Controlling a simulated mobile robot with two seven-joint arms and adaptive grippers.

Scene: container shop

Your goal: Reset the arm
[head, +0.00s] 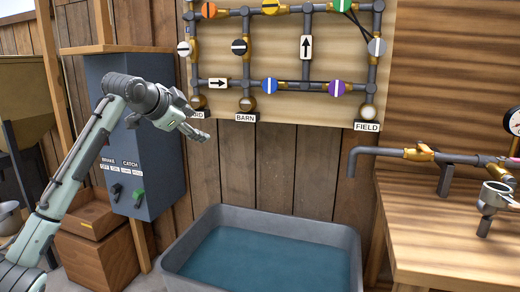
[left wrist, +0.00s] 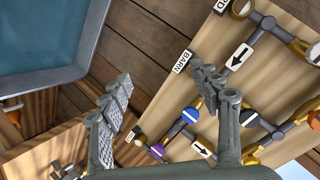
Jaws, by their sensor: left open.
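My left arm comes in from the left in the head view and its gripper (head: 204,125) hangs in the air in front of the wooden wall, just below the lower left of the pipe board. In the left wrist view the two fingers of this gripper (left wrist: 160,95) are spread apart with nothing between them. The gripper appears clear of the pipe board (head: 285,100), though the gap is hard to judge. My right gripper shows in neither view.
A grey control box (head: 150,190) with switches stands behind my left arm. A grey tub (head: 185,248) of water sits below. A wooden bench (head: 440,235) with pipes is at right. The board carries coloured round valves and labels, including BARN (head: 245,117) and FIELD (head: 367,127).

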